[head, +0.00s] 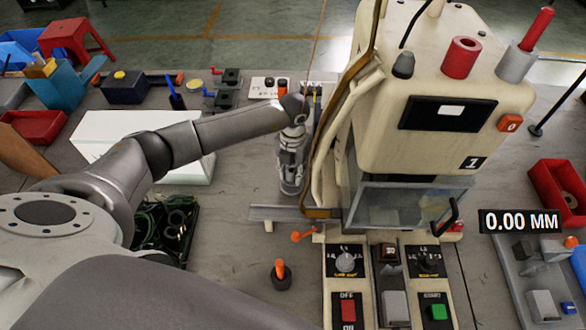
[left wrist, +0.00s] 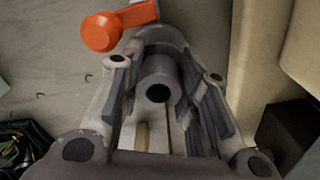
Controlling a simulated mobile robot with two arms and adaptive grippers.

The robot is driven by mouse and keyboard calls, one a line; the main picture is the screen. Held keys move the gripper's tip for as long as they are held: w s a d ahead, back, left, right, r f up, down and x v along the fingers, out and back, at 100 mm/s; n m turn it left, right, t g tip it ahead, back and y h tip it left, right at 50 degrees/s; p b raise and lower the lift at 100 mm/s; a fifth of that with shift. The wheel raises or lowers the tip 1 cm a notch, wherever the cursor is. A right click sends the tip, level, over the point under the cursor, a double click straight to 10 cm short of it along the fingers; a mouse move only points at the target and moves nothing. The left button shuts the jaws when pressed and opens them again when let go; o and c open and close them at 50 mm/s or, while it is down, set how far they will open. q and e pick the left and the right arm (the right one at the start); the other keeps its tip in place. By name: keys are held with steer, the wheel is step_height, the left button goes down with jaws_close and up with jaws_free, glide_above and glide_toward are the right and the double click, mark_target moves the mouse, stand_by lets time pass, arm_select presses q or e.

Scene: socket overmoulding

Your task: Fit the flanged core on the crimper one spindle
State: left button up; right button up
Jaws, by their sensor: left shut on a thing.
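My left gripper (head: 290,186) points down beside the left flank of the cream crimper (head: 450,80), which is marked 1. In the left wrist view, the gripper (left wrist: 163,88) is shut on the flanged core (left wrist: 157,72), a dark grey round piece with a hole in its end, between its two finger pads. A wider rounded part shows behind the core's end. The core cannot be made out clearly in the head view. The crimper spindle cannot be made out in either view. My right gripper is not in view.
A clear guard (head: 400,207) with a black handle fronts the crimper. An orange-knobbed lever (head: 302,236) stands close below my left gripper; an orange lever (left wrist: 118,27) shows in the wrist view. A white block (head: 100,130) and a dark parts tray (head: 165,240) lie left.

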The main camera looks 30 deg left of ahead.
arm_select(q)
steer(key=shift+f+b, duration=1.05)
steer(key=shift+f, duration=0.35)
steer(key=o, duration=0.9)
steer(key=shift+o, duration=0.2)
steer(key=shift+r, duration=0.1)
step_height(320, 180, up, 12)
